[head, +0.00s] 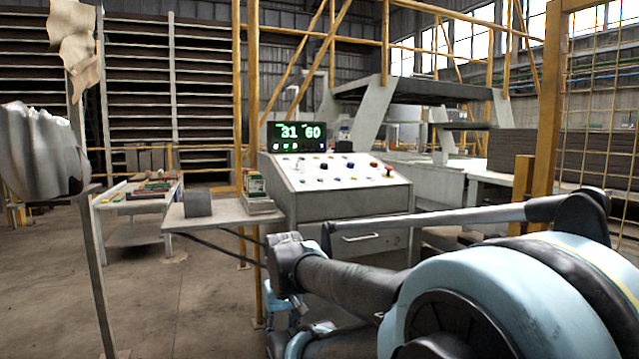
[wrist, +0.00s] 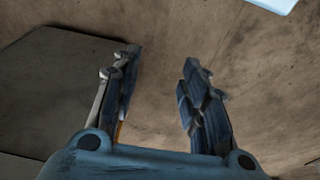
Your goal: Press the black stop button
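The grey control console (head: 345,205) stands mid-picture in the head view, with a sloped panel of several small coloured buttons and knobs. A red mushroom knob (head: 388,171) sits at the panel's right. Some buttons look dark, but they are too small to tell which is the black stop button. My gripper (wrist: 162,60) is open and empty in the wrist view, its two fingers spread above brown floor. No button shows in the wrist view. In the head view my arm reaches in from the right, its far end low in front of the console, apart from the panel.
A display (head: 297,136) with green digits stands behind the panel. A side table (head: 230,216) with a grey block adjoins the console's left. Yellow posts rise behind it, and a thin stand (head: 96,260) is at left. Open floor (head: 190,300) lies at front left.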

